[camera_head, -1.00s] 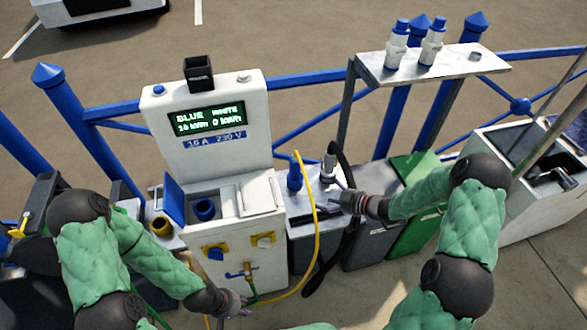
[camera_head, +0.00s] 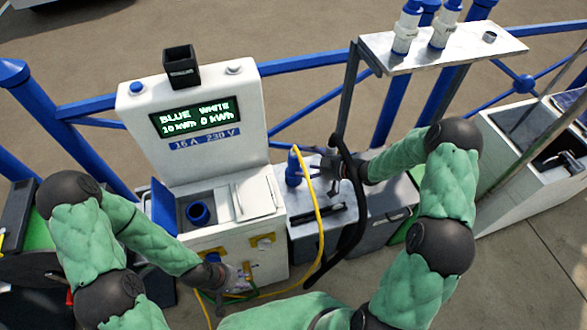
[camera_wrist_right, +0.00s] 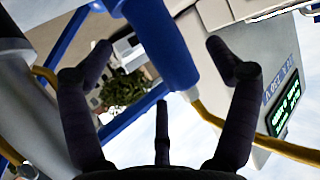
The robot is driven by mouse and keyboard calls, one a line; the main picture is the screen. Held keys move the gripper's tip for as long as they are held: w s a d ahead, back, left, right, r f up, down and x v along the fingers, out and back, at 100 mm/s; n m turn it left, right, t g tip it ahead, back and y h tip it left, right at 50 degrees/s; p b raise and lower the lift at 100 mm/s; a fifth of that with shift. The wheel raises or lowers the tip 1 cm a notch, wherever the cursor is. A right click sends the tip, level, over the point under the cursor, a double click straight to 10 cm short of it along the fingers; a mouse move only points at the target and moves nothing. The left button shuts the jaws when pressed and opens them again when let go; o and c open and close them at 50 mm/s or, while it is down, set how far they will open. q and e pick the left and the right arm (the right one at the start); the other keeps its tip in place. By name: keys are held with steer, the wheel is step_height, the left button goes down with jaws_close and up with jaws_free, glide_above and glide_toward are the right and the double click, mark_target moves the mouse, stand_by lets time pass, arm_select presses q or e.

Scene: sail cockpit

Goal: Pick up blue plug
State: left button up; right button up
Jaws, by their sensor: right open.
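The blue plug (camera_head: 293,168) stands upright on the grey cabinet right of the white pedestal, beside a yellow cable. In the right wrist view, a blue cylinder (camera_wrist_right: 160,42), likely this plug, reaches down between the spread fingers. My right gripper (camera_head: 322,168) is open just right of the plug; the wrist view shows its fingers (camera_wrist_right: 158,52) apart, with no clear grip. My left gripper (camera_head: 240,278) is low in front of the pedestal, near yellow and green cables; its finger opening is unclear. Another blue round piece (camera_head: 198,212) sits in the pedestal's open compartment.
The white pedestal (camera_head: 200,120) has a lit display. The yellow cable (camera_head: 316,215) arches close to my right gripper, and a black hose (camera_head: 355,220) hangs beside it. A metal shelf (camera_head: 470,45) carries two blue-and-white bottle-like items. Blue railings run behind.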

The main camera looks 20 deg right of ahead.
mark_target(295, 160)
steer(key=shift+b+x, duration=0.85)
steer(key=shift+x, duration=1.8)
steer(key=shift+w+d+r, duration=0.1)
steer(key=shift+w+r, duration=0.05)
steer(key=shift+r, duration=0.1)
steer(key=shift+c, duration=0.3)
steer(key=c, duration=1.5)
